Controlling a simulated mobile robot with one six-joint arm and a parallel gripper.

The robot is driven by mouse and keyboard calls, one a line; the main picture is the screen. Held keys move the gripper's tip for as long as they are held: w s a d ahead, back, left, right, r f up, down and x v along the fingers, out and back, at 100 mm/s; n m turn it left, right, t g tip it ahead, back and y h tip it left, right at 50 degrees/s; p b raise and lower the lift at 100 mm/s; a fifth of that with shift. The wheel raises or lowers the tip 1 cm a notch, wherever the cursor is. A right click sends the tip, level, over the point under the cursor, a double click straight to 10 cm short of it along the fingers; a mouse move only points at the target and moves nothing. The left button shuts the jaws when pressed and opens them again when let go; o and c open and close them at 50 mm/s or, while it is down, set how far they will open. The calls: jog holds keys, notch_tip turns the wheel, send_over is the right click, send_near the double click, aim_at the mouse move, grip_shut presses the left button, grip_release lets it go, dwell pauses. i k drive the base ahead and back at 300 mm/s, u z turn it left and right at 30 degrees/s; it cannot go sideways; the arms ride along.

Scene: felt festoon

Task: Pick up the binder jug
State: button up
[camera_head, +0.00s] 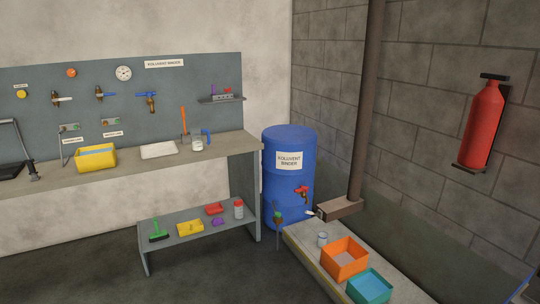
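A small pale jug or beaker (197,144) stands upright on the workbench (130,171), near its right end. A blue upright part, perhaps its handle, shows at its right side. I cannot read a label on it, so I cannot be sure it is the binder jug. A blue drum (289,205) labelled "Koluvent Binder" stands in the corner, with a red tap (301,192) on its front. A small grey cup (322,240) stands on the low ledge in front of the drum. My gripper is not in view.
A white tray (158,150) and a yellow box (96,159) stand left of the jug. A low shelf (150,225) holds several small items. Orange (345,259) and teal (369,289) bins sit on the ledge (309,254). Open floor (205,280) lies in front.

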aim_at(196, 133)
jog(key=u, duration=0.1)
jog(key=i, duration=0.9)
jog(key=u, duration=0.4)
jog(key=i, duration=0.8)
jog(key=u, duration=0.75)
jog(key=i, duration=0.5)
jog(key=u, duration=1)
jog(key=i, duration=0.9)
jog(key=u, duration=0.45)
